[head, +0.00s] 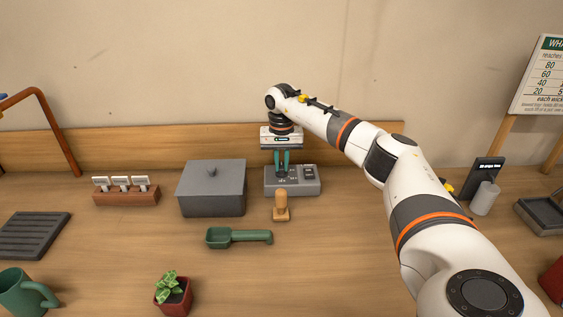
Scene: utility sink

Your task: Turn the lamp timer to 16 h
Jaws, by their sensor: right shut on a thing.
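The lamp timer (290,189) is a grey box on the wooden counter near the back, with a dark switch or display at its right. My right gripper (282,173) points straight down over its left part. Its green fingers are shut on the timer's dial, which they largely hide. The small marks around the dial are too small to read, so I cannot tell the setting. My left gripper is not in view.
A grey lidded box (212,188) stands just left of the timer. A wooden stamp-like tool (281,207) and a green scoop (238,237) lie in front. A potted plant (173,293) and a green mug (24,292) are nearer. A grey cylinder (485,198) stands at right.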

